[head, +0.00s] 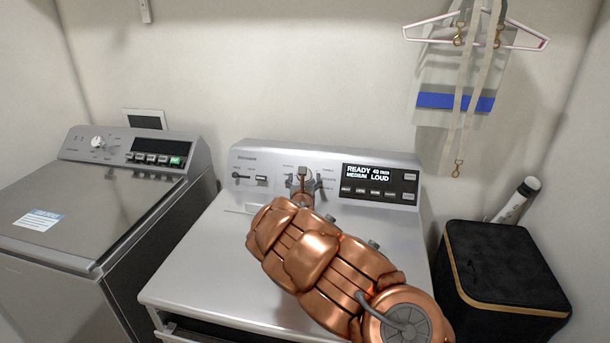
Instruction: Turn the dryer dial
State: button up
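The dryer (215,255) is the silver machine in the middle of the head view, with a raised control panel (262,160) at its back. My gripper (304,182) is at this panel, left of the lit display. Its dark fingers are spread to either side of the spot where a dial would sit. The dial itself is mostly hidden by the fingers and the copper wrist, so I cannot tell whether the fingers touch it. My copper arm reaches over the dryer top from the lower right.
A second silver machine (90,205) with a white dial (98,142) stands at the left. A black box (500,265) stands right of the dryer, with a white tube (518,198) behind it. A hanger (476,30) with an apron hangs on the wall. The dryer's left top is clear.

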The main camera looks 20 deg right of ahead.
jog(key=shift+x, duration=0.8)
jog(key=shift+r, duration=0.1)
jog(key=c, duration=1.2)
